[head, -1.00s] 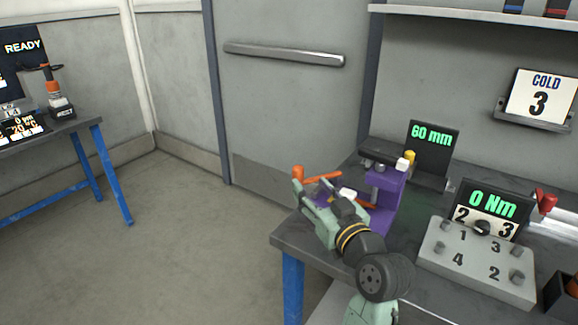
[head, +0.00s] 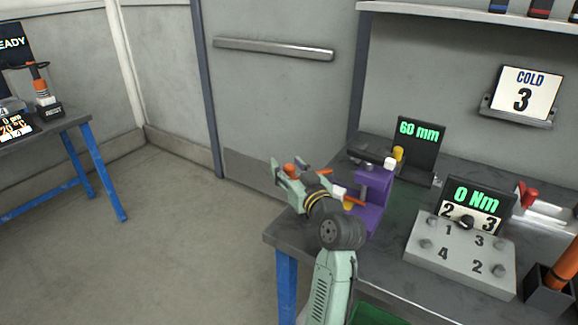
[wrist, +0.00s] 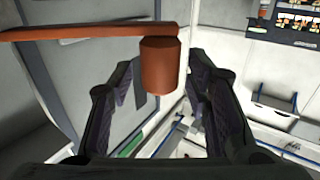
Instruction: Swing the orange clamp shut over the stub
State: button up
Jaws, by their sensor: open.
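The orange clamp shows in the wrist view as a flat bar (wrist: 85,32) with a round orange knob (wrist: 160,66) hanging from its end. The knob lies between the spread fingers of my gripper (wrist: 160,84), with clear gaps on both sides. In the head view the knob (head: 290,169) shows between the fingertips of my gripper (head: 287,172), and part of the orange bar (head: 354,202) shows beside the purple fixture (head: 374,190). The gripper is open and holds nothing. My wrist hides much of the clamp. I cannot make out the stub for certain.
The fixture stands at the left end of the grey bench (head: 300,236). To the right are a numbered panel (head: 461,255) and a 0 Nm display (head: 475,198). Open floor (head: 190,220) lies left of the bench.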

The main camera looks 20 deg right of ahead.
grip_shut()
dwell(0.5)
dwell(0.3)
